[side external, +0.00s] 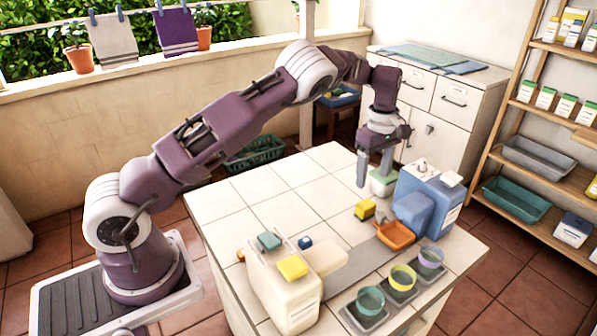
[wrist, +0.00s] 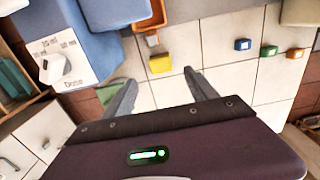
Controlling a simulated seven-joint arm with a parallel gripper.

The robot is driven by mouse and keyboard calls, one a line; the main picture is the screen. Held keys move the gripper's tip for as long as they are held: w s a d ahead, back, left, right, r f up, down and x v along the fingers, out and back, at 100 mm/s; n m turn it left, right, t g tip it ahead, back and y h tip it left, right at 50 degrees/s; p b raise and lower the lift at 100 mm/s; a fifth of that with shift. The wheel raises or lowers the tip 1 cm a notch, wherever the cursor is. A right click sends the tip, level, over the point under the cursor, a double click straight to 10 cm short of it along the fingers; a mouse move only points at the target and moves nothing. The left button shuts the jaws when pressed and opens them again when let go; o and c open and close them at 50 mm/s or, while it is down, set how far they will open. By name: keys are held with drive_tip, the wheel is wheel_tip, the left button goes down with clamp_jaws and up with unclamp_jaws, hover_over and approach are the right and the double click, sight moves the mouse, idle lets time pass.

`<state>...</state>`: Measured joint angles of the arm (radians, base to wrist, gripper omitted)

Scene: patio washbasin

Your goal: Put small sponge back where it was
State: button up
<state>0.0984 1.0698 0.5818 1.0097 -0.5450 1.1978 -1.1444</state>
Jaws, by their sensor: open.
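A small yellow block (side external: 365,209) that looks like a sponge lies on the white tiled top, left of the blue container. It also shows in the wrist view (wrist: 160,63), just beyond and between my fingertips. My gripper (side external: 372,178) is open and empty, pointing down above the tiles near this block and apart from it. Both fingers show spread in the wrist view (wrist: 160,78). Small blue (wrist: 242,44), green (wrist: 268,51) and orange (wrist: 295,53) blocks lie farther off. I cannot tell for certain which block is the small sponge.
A tall blue container (side external: 440,205) stands close right of my gripper, with an orange tray (side external: 396,236) at its foot. A cream container (side external: 285,300) stands at the front left. Several cups, including a yellow one (side external: 402,278), stand at the front right. The back-left tiles are clear.

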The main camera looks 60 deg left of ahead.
drive_tip(key=s+d+r+m+t+h, duration=0.15)
drive_tip(key=s+r+m, duration=0.25)
drive_tip(key=s+r, duration=0.55)
drive_tip(key=s+d+r+m+t, duration=0.1)
drive_tip(key=s+d+r+m, duration=0.15)
drive_tip(key=s+r, duration=0.7)
drive_tip(key=s+d+r+m+t+y, duration=0.1)
drive_tip(key=s+d+m+t, duration=0.2)
drive_tip(key=s+m, duration=0.8)
drive_tip(key=s, duration=1)
